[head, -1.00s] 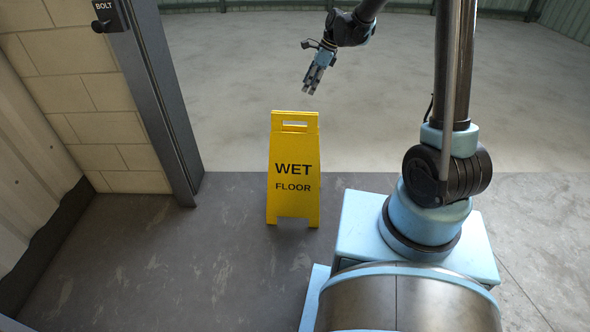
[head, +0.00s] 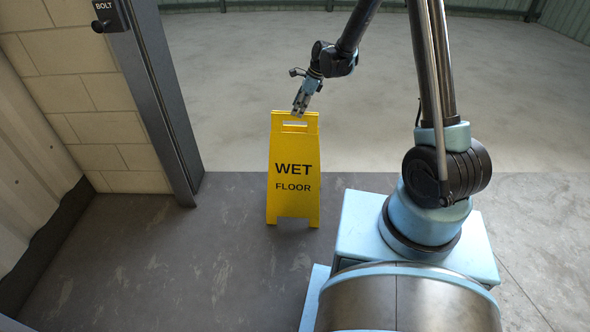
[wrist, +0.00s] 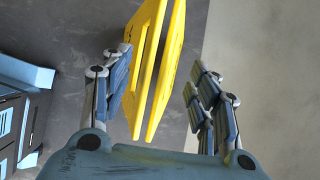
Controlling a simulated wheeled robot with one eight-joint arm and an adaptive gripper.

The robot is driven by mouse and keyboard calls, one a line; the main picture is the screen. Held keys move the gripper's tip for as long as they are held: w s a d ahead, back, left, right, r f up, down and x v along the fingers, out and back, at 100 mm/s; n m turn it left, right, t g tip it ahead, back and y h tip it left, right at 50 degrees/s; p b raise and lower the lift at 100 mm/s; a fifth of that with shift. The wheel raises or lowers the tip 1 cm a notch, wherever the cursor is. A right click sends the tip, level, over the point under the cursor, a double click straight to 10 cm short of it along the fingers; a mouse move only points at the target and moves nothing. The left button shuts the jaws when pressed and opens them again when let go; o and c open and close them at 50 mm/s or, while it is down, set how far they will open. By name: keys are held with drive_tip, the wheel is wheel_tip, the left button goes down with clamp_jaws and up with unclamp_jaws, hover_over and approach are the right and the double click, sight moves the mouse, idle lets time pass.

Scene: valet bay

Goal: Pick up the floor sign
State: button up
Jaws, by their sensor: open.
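The yellow floor sign (head: 294,178), lettered WET FLOOR, stands upright on the dark floor in the head view. It has a handle slot near its top. My gripper (head: 299,112) is at the sign's top edge, pointing down. In the wrist view the sign (wrist: 150,60) shows as two yellow panels edge-on, between the open fingers of my gripper (wrist: 160,105). The fingers stand apart from the panels on both sides, with a wider gap showing on the right. I cannot tell how far down the fingers reach beside the sign.
A dark door post (head: 165,110) and a block wall (head: 85,110) stand left of the sign. A black bolt box (head: 110,15) is mounted high on the post. The pale floor (head: 240,90) behind the sign is clear, as is the dark floor (head: 180,270) in front.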

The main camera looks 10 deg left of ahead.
sight(295, 117)
drive_tip(key=shift+x, duration=2.4)
drive_tip(key=shift+s+d+f, duration=0.1)
drive_tip(key=shift+s+f, duration=0.05)
drive_tip(key=shift+f, duration=0.15)
clamp_jaws()
